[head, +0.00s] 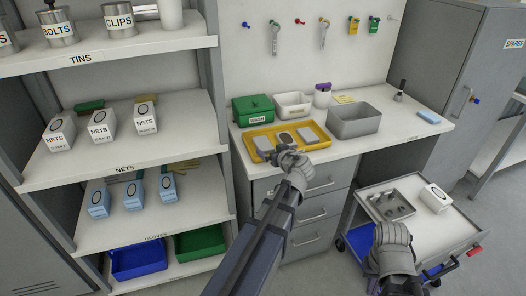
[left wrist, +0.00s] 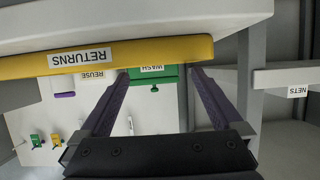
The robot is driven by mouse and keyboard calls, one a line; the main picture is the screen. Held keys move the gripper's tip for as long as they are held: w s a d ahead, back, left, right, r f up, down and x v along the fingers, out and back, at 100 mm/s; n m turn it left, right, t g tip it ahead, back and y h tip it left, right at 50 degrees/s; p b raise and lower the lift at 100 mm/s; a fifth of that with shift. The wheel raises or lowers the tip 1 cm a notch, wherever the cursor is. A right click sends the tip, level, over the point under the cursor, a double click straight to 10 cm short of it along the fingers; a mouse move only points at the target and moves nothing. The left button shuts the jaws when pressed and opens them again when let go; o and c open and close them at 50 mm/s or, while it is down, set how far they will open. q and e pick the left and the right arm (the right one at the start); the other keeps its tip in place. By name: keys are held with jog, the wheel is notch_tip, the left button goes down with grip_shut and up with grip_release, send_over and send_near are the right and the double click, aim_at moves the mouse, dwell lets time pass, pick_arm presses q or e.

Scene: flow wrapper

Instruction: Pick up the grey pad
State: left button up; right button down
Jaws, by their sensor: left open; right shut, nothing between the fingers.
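The yellow tray (head: 319,146) on the desk holds a light grey pad-like piece (head: 262,143) at its left, another (head: 308,135) at its right, and a darker rounded piece (head: 286,137) between them. I cannot tell which is the task's grey pad. My left gripper (head: 287,149) is open at the tray's front edge and covers part of it. In the left wrist view its fingers (left wrist: 158,76) are spread with nothing between them, facing the tray's RETURNS front (left wrist: 150,58); no pad shows there. My right gripper (head: 392,232) is shut and empty by the trolley.
A green WASH box (head: 253,108), a white bin (head: 293,103) and a grey bin (head: 354,119) stand around the tray. A shelf unit (head: 130,168) is on the left. A trolley (head: 452,224) with a small tray and white box is at the right.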

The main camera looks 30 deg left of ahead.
aim_at(263, 143)
pick_arm(q)
jog(key=shift+b+x, duration=0.5)
jog(key=shift+x, duration=0.75)
jog(key=shift+b+x, duration=0.85)
jog(key=shift+x, duration=1.9)
jog(key=shift+s+r, duration=0.1)
jog(key=shift+r, duration=0.1)
jog(key=c, duration=1.3)
notch_tip(263, 143, up, 10)
jog(key=p, duration=1)
